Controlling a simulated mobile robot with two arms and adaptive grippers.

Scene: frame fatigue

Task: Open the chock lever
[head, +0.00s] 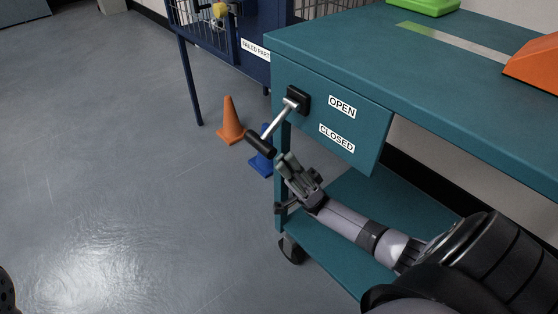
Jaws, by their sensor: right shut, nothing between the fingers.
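The chock lever (278,120) is a metal rod with a black handle grip (260,142). It is fixed to a black pivot block on the teal panel of the cart (310,40). The rod slants down and left from the pivot. White labels OPEN (342,106) and CLOSED (337,138) sit to the right of the pivot, OPEN above CLOSED. My right gripper (282,160) is shut and empty, just below and right of the black grip. Whether it touches the grip is hard to tell.
An orange cone (230,121) and a blue cone (262,163) stand on the floor left of the cart. A dark blue cage (230,40) labelled for failed parts is behind. A green item (430,6) and an orange item (534,66) lie on the cart top. The grey floor at left is clear.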

